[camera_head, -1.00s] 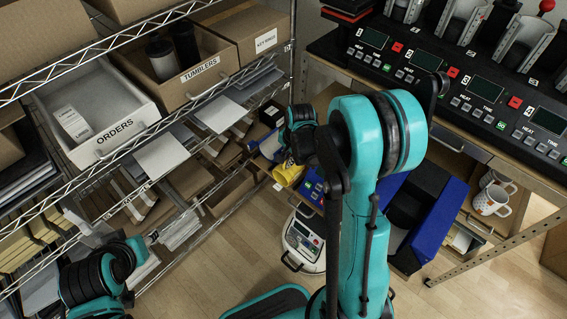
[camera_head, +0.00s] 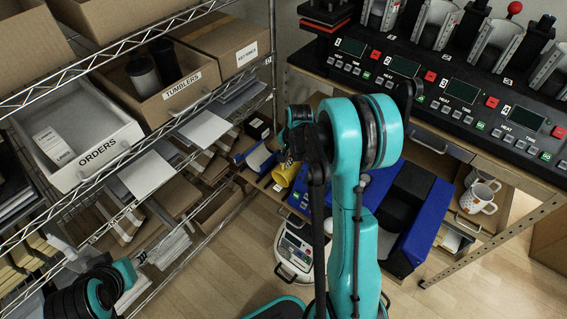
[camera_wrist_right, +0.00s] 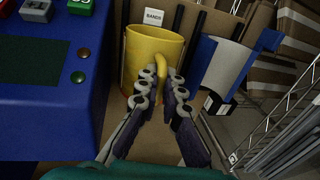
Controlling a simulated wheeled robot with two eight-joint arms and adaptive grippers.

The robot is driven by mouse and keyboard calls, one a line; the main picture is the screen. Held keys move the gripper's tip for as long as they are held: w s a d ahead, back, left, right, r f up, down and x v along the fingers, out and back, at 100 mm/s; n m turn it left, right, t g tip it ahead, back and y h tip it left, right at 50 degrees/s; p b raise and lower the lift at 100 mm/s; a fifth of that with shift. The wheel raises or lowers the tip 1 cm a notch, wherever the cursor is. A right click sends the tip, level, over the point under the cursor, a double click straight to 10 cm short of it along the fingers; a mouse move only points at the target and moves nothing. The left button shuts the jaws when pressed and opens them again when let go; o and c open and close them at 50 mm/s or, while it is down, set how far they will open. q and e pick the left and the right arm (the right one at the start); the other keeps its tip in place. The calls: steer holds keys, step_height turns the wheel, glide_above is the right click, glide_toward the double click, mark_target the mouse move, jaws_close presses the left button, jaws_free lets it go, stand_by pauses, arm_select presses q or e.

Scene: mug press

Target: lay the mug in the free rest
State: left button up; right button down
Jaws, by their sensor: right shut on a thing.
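The yellow mug (camera_wrist_right: 152,55) stands upright in the right wrist view, its handle toward me. My right gripper (camera_wrist_right: 160,85) is shut on that handle. In the head view the mug (camera_head: 287,173) shows partly, left of my right arm, which hides most of the right gripper (camera_head: 293,152). A blue holder with a white curved lining (camera_wrist_right: 228,65) is right of the mug in the wrist view; it looks empty. I cannot tell whether it is the free rest. My left gripper (camera_head: 140,258) is small at the lower left, its jaws unclear.
A blue machine (camera_wrist_right: 50,90) with buttons is close left of the mug. A wire rack (camera_head: 200,100) with bins is at left. A bench (camera_head: 500,160) carries several presses; spotted white mugs (camera_head: 477,197) stand below it. A white device (camera_head: 293,250) is on the floor.

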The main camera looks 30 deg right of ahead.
steer(key=shift+f+b, duration=0.4)
steer(key=shift+f, duration=0.35)
steer(key=c, duration=0.6)
jaws_free()
steer(key=shift+o, duration=0.7)
steer(key=shift+a, duration=0.1)
steer(key=shift+s, duration=0.1)
steer(key=shift+c, duration=0.5)
